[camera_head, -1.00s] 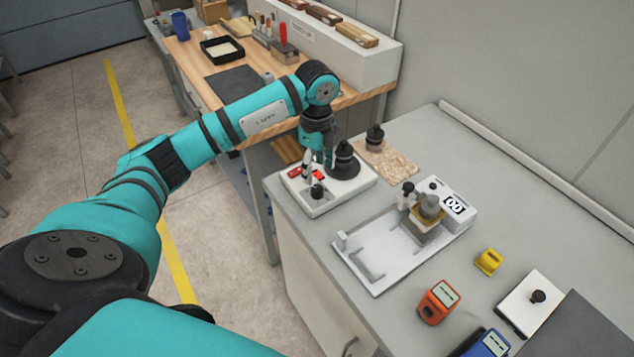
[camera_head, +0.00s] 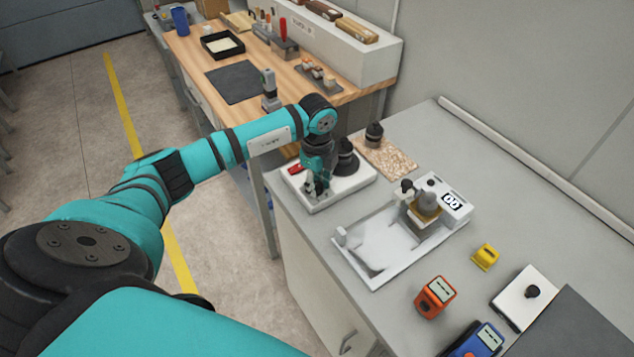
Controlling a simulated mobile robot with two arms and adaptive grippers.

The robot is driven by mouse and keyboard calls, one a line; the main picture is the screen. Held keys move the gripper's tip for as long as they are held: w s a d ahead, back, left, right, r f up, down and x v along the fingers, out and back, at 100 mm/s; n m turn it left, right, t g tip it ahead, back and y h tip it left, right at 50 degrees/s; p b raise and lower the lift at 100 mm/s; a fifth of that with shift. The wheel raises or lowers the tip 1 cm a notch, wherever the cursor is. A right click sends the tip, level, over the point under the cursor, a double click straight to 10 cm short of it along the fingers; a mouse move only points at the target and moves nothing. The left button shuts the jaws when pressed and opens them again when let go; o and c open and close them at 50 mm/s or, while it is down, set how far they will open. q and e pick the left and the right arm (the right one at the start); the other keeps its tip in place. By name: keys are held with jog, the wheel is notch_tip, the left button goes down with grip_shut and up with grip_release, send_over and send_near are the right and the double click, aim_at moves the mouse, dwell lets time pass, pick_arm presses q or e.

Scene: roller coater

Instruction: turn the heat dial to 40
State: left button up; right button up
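The white heater unit (camera_head: 345,192) stands at the left end of the grey counter, with a red switch (camera_head: 295,169) at its left corner and a dark round vessel (camera_head: 347,158) on top. My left gripper (camera_head: 317,191) points down over the front of this unit, where the black dial was visible earlier. The gripper now covers the dial and the red display. The fingers are small and dark here, and I cannot tell whether they are open or closed on the dial. The dial's setting cannot be read. My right gripper is not in view.
To the right are a white tray device (camera_head: 370,274) with a display, a yellow block (camera_head: 485,257), an orange meter (camera_head: 435,297), a blue meter (camera_head: 477,341) and a white box with a black knob (camera_head: 525,298). A dark jar (camera_head: 374,134) stands behind the heater on a speckled board (camera_head: 390,158).

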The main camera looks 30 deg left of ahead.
pick_arm(q)
grip_shut()
jog(key=m+b, duration=0.2)
jog(key=shift+m, duration=0.4)
jog(key=m+b, duration=0.2)
jog(key=m, duration=0.1)
jog(key=shift+w+m, duration=0.1)
jog(key=shift+m, duration=0.2)
jog(key=m+b, duration=0.2)
jog(key=m, duration=0.1)
jog(key=shift+m+b, duration=0.75)
jog(key=shift+m, duration=0.45)
jog(key=shift+r, duration=0.1)
